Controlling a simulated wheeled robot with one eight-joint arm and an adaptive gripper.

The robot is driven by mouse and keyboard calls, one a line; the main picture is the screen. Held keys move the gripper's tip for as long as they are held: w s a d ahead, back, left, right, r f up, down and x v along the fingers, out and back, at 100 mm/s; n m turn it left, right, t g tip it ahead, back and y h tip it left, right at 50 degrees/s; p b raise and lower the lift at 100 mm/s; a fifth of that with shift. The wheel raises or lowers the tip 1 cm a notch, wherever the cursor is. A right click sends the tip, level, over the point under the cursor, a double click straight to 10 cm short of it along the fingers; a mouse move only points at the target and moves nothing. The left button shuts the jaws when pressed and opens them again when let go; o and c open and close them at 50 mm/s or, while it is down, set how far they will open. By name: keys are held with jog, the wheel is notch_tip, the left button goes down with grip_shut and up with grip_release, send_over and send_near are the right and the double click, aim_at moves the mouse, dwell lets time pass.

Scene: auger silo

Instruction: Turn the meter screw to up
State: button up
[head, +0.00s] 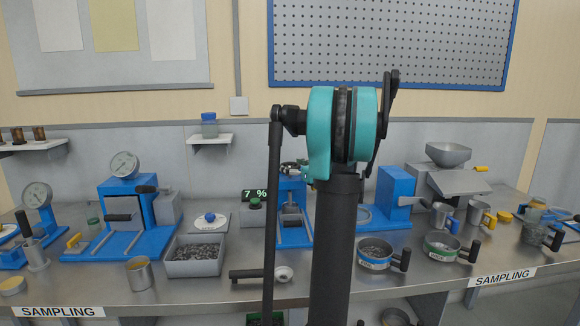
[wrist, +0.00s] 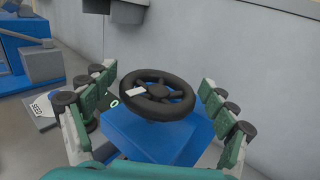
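A black handwheel (wrist: 158,91) with spokes sits on top of a blue block (wrist: 150,137) in the wrist view; I take it for the meter screw. A small white mark lies on the wheel, left of its hub. My gripper (wrist: 158,78) is open, with green-padded fingers to the left and right of the wheel. I see gaps between the fingers and the rim, so nothing is gripped. In the head view my own arm hides the wheel and most of the gripper. A blue machine (head: 293,232) shows just left of the arm.
A display (head: 255,195) reads 7 %. A grey tray (head: 194,268) of dark pellets and a metal cup (head: 139,273) stand left. Sieves (head: 374,254) and a hopper (head: 448,154) stand right. A grey wall (wrist: 265,75) rises close to my right fingers in the wrist view.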

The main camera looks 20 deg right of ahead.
jog(key=c, duration=0.8)
